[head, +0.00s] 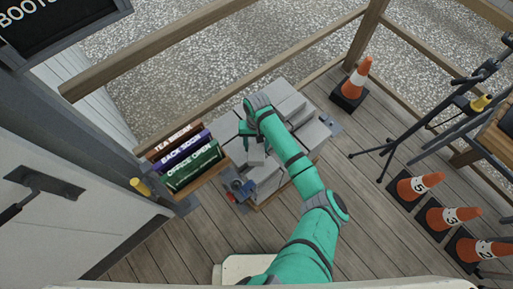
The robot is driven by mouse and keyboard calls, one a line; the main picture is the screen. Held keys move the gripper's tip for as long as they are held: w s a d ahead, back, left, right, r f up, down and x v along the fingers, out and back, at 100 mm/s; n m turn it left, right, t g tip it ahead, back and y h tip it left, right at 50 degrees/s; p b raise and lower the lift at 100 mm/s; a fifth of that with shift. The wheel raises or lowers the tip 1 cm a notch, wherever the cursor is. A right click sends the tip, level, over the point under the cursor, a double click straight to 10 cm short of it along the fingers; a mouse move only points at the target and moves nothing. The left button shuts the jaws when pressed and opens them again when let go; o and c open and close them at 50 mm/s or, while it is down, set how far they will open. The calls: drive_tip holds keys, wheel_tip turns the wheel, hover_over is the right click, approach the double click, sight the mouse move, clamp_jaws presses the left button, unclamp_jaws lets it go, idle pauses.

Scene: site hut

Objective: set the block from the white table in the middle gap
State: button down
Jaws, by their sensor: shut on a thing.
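My gripper (250,142) points down over a group of grey blocks (286,108) on the deck by the railing. It is shut on a light grey block (256,156), which sits at or just above the left part of the group. I cannot tell whether the held block touches the blocks around it. Darker breaks show between some blocks, but my arm crosses the group and hides its centre, so the middle gap cannot be made out. No white table can be clearly made out.
Signs reading "TEA BREAK", "BACK SOON" and "OFFICE OPEN" (193,167) stand left of the blocks. An orange cone (357,80) stands behind right; numbered cones (417,185) and a black tripod (385,150) stand right. Deck boards (365,215) are clear right of my arm.

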drive_tip(key=w, duration=0.1)
drive_tip(key=w+d+r+m, duration=0.1)
drive_tip(key=w+d+m, duration=0.1)
drive_tip(key=w, duration=0.1)
drive_tip(key=shift+d+r, duration=0.15)
drive_tip(key=shift+r, duration=0.15)
drive_tip(key=d+f+m+y, duration=0.1)
drive_tip(key=d+m, duration=0.7)
drive_tip(key=d, duration=0.6)
drive_tip(key=shift+t, duration=0.4)
drive_tip(key=shift+s+a+f, duration=0.1)
drive_tip(key=shift+s+f, duration=0.05)
drive_tip(key=shift+f, duration=2.85)
drive_tip(key=shift+s+a+f, duration=0.1)
drive_tip(key=shift+s+f, duration=0.05)
drive_tip(key=shift+f, duration=2.8)
drive_tip(key=c, duration=0.6)
unclamp_jaws()
drive_tip(key=shift+s+a+f, duration=0.1)
drive_tip(key=shift+s, duration=0.05)
